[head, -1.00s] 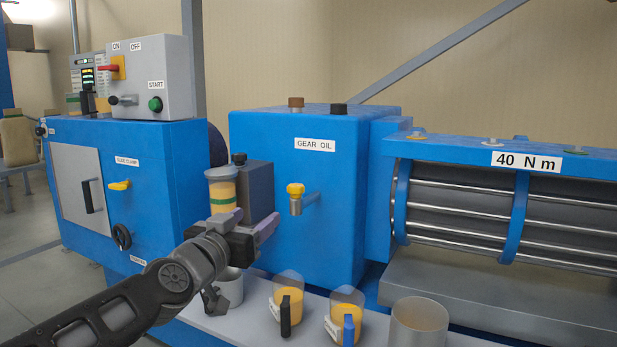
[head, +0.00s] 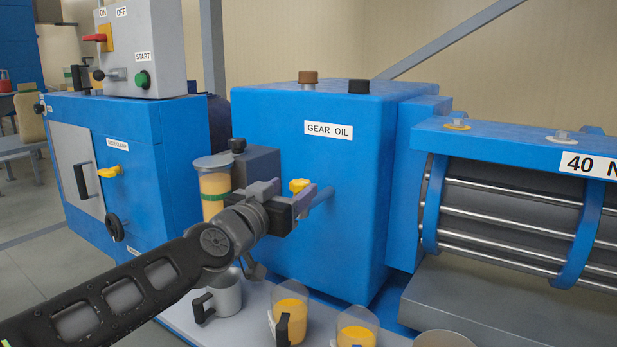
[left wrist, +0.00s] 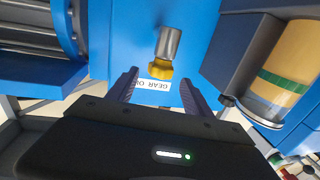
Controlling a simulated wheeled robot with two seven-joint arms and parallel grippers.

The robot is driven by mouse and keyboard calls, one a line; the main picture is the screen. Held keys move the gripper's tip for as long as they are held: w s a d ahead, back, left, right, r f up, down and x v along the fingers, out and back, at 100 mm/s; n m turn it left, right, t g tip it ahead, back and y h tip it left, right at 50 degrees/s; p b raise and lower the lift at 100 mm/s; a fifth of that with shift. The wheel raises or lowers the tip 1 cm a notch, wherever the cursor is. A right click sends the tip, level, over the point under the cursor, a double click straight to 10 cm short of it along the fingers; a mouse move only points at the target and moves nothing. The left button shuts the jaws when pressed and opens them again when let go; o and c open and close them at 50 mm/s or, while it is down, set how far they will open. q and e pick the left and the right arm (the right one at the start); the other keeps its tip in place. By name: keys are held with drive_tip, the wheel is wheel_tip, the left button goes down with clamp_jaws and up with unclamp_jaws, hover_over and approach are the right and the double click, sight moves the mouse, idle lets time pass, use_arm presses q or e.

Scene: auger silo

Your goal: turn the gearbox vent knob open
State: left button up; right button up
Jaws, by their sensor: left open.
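A yellow knob (head: 298,185) on a metal stub sticks out of the front of the blue gearbox (head: 350,205) marked GEAR OIL. My left gripper (head: 302,194) is open in front of this knob and partly hides it and its stub. In the left wrist view, the yellow knob (left wrist: 159,69) and its grey stub (left wrist: 168,42) show between and beyond the two open fingers. They look apart from the fingers. A brown cap (head: 308,77) and a black cap (head: 358,87) sit on top of the gearbox. My right gripper is not in view.
A clear cup with yellow oil (head: 214,187) and a grey block (head: 262,168) stand left of the gripper. A grey mug (head: 227,293) and oil jugs (head: 291,306) stand on the shelf below. A blue cabinet (head: 180,160) is at left.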

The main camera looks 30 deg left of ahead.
sight(305, 180)
use_arm(q)
drive_tip(key=w, duration=0.2)
drive_tip(key=w+b, duration=0.1)
drive_tip(key=w, duration=0.1)
drive_tip(key=w+a+b, duration=0.1)
drive_tip(key=w, duration=0.2)
drive_tip(key=shift+a+f, duration=0.1)
drive_tip(key=shift+f, duration=0.05)
drive_tip(key=shift+w+a, duration=0.1)
drive_tip(key=shift+w, duration=0.25)
drive_tip(key=shift+c, duration=0.5)
clamp_jaws()
